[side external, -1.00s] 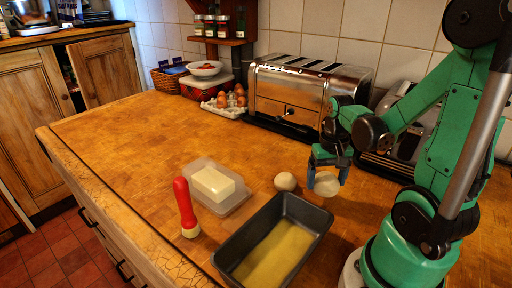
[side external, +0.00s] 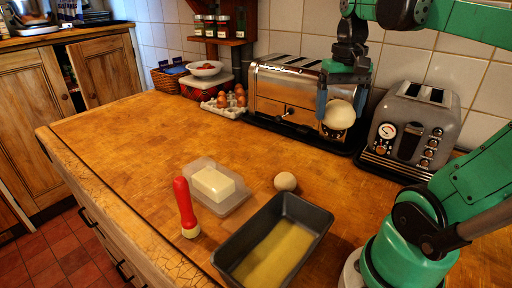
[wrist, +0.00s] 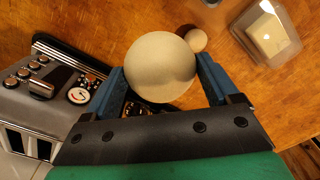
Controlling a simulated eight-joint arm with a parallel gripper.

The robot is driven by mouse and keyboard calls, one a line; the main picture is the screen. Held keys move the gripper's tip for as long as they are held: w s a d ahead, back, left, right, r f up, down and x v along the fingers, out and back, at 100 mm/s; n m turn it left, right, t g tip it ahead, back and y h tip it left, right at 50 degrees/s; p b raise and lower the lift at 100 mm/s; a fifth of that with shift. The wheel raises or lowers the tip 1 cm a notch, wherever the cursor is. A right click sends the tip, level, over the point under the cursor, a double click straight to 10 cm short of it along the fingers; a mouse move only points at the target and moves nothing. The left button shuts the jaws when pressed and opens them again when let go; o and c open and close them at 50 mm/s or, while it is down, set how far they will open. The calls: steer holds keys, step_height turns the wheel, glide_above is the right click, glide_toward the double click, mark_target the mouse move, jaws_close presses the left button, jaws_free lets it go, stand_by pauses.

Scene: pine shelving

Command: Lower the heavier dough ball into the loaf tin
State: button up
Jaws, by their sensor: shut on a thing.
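My gripper (side external: 342,106) is shut on a pale dough ball (side external: 339,115), held well above the counter in front of the toasters. In the wrist view the held ball (wrist: 160,67) sits between the two blue fingers. A second dough ball (side external: 285,181) rests on the counter just behind the loaf tin; it also shows in the wrist view (wrist: 196,40), partly behind the held ball. It looks smaller there, though it is farther from the camera. The dark loaf tin (side external: 318,217) stands at the front of the counter, with a yellowish lining inside and no ball in it.
Butter in a clear dish (side external: 236,200) and a red-handled brush (side external: 185,203) lie left of the tin. A long toaster (side external: 300,92) and a grey toaster (side external: 414,126) stand along the wall. An egg tray (side external: 226,107) is at the back. The counter's left half is clear.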

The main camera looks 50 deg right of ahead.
steer(key=a+f, duration=0.4)
steer(key=a, duration=0.5)
steer(key=a+f, duration=0.5)
steer(key=a, duration=0.4)
steer(key=shift+w+f, duration=0.2)
steer(key=shift+w, duration=0.1)
steer(key=shift+a+f, duration=0.1)
steer(key=shift+f, duration=2.4)
steer(key=o, duration=0.5)
